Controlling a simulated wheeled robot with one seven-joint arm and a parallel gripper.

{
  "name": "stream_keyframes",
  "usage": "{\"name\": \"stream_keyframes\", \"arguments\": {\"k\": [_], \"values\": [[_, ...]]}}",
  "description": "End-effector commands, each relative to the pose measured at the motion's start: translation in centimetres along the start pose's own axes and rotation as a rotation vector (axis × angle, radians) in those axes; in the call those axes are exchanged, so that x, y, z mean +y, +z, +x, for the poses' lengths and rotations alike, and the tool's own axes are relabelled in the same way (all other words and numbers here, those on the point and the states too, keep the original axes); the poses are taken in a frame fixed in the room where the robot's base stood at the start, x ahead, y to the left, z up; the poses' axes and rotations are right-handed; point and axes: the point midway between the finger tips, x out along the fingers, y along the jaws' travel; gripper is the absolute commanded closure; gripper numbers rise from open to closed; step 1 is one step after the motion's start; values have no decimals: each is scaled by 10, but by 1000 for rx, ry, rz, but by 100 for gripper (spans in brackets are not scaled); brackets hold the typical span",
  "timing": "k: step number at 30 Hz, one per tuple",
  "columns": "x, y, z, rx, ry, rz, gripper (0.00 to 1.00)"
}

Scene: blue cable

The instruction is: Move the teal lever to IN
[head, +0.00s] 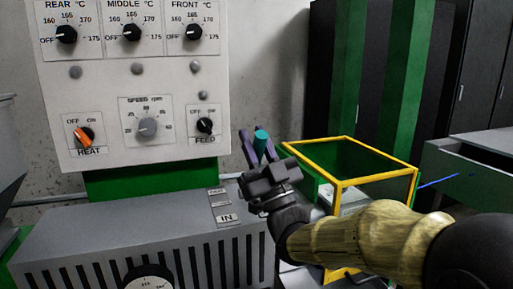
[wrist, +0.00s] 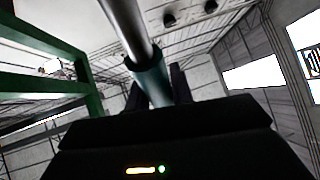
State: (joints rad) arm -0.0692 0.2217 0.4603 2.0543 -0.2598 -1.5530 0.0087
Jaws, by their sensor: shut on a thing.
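The teal lever (head: 261,137) shows as a short teal grip between the purple fingers of my gripper (head: 258,148) in the head view. In the wrist view the teal grip (wrist: 152,82) sits between the dark fingers, with a bare metal rod (wrist: 124,25) running on from it. My gripper is shut on the teal grip. The IN label (head: 226,218) is on a plate on top of the grey machine housing (head: 130,232), left of my gripper. A smaller label (head: 217,191) lies behind it, too small to read surely. The lever's base is hidden.
A control panel (head: 130,88) with several knobs stands behind the housing on the left. A yellow-framed guard (head: 378,182) stands right of my gripper, close to my forearm. A blue cable (head: 437,183) runs out to its right. Dark cabinets (head: 480,75) stand behind.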

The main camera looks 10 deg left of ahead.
Motion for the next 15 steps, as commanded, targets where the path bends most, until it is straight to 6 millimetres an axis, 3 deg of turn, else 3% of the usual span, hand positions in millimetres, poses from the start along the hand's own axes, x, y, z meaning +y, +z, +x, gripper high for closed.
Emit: {"name": "stream_keyframes", "arguments": {"k": [10,11,14,15], "values": [[-1,2,-3,-3,-3,1,100],[-1,2,-3,-3,-3,1,75],[-1,2,-3,-3,-2,1,56],[-1,2,-2,-2,-2,0,56]]}}
